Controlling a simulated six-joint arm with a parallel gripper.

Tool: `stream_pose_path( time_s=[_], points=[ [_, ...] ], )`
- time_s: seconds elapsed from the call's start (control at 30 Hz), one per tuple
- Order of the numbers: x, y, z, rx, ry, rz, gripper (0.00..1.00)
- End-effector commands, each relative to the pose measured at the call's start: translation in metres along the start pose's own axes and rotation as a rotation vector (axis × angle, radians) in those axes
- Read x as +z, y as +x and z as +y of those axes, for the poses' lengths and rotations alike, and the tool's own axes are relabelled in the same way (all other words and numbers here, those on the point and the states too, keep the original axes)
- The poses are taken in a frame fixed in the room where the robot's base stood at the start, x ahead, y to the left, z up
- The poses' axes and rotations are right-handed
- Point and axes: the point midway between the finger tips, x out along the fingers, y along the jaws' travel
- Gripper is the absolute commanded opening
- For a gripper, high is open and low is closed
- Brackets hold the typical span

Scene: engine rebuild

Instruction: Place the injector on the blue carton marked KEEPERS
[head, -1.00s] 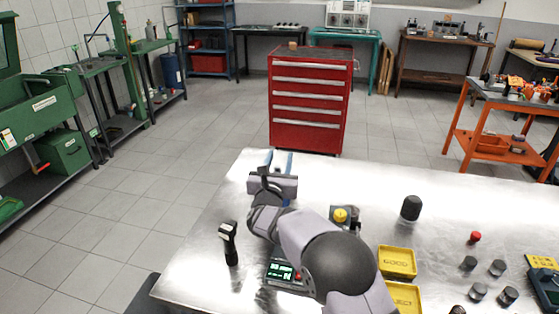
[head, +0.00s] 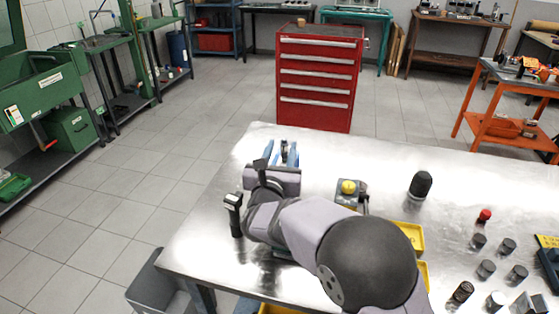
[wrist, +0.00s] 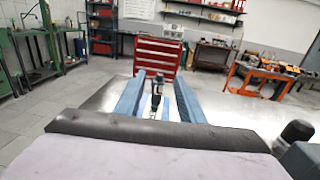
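My gripper (head: 288,152) is at the far left part of the steel table, with its blue fingers pointing away from the head camera. In the wrist view its two fingers (wrist: 158,92) are apart. A slim dark part with a pale lower end (wrist: 157,86), perhaps the injector, shows between them with gaps on both sides. I cannot tell its distance from the fingers. A small patch of blue (head: 246,306) shows at the bottom edge of the head view, below the table edge; I cannot tell whether it is the KEEPERS carton. No KEEPERS marking is readable.
A black-handled tool (head: 235,216) stands left of my arm. A yellow-button box (head: 348,188), a black cylinder (head: 420,185), a yellow tray (head: 414,237) and several small cylinders are to the right. A grey bin (head: 160,285) stands beside the steel table (head: 385,160). A red tool cabinet (head: 318,75) stands behind.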

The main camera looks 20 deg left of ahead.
Motion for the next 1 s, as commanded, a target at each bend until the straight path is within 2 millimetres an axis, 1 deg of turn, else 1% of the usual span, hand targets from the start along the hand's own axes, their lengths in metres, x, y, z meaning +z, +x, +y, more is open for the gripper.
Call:
stream_pose_path(
  time_s=[0.03, 0.1, 0.3, 0.67, 0.77, 0.87, 0.97, 1.0],
  points=[
    [-0.001, -0.008, 0.001, 0.003, 0.001, -0.001, 0.36],
    [-0.001, -0.015, 0.001, 0.001, 0.002, -0.001, 0.36],
    [0.0, -0.027, 0.001, 0.001, 0.0, 0.0, 0.36],
    [0.0, -0.028, 0.0, 0.0, 0.0, 0.0, 0.36],
    [0.003, -0.027, -0.001, 0.002, -0.017, 0.005, 0.36],
    [0.009, -0.025, -0.005, 0.01, -0.071, 0.022, 0.36],
    [0.019, -0.024, -0.012, 0.031, -0.178, 0.053, 0.36],
    [0.023, -0.022, -0.016, 0.043, -0.237, 0.071, 0.36]
  ],
)
